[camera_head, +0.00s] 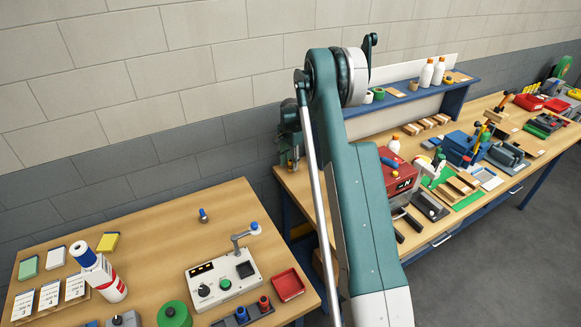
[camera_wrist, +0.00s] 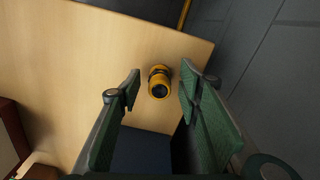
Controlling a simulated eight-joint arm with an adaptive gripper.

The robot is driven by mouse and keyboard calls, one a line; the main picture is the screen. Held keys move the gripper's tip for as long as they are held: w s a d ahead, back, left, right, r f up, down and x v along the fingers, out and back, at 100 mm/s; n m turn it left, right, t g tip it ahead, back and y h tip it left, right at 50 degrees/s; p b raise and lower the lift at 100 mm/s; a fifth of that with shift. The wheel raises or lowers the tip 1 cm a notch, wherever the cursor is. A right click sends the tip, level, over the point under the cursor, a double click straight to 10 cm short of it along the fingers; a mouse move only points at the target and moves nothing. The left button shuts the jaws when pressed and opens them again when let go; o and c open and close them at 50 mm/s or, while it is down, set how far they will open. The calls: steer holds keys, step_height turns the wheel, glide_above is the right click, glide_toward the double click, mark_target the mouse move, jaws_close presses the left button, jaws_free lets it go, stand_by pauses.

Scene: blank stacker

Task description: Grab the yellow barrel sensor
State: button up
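The yellow barrel sensor (camera_wrist: 159,82) shows in the wrist view as a short yellow cylinder with a black band and a dark round end. It rests on a light wooden top (camera_wrist: 110,45), near an edge. My gripper (camera_wrist: 160,86) is open, with one green-padded finger on each side of the sensor. A gap shows between the sensor and each finger, and neither visibly touches it. I cannot tell how far the fingertips are above the wood.
Grey floor lies past the wooden edge in the wrist view. In the head view, a near bench (camera_head: 150,255) carries a control box (camera_head: 223,281) and a red tray (camera_head: 289,285). The far bench (camera_head: 430,234) is crowded with tools, bottles and a red device (camera_head: 398,177).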

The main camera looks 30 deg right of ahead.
mark_target(290, 160)
steer(key=c, duration=1)
steer(key=shift+r+b, duration=0.35)
steer(key=shift+r, duration=4.65)
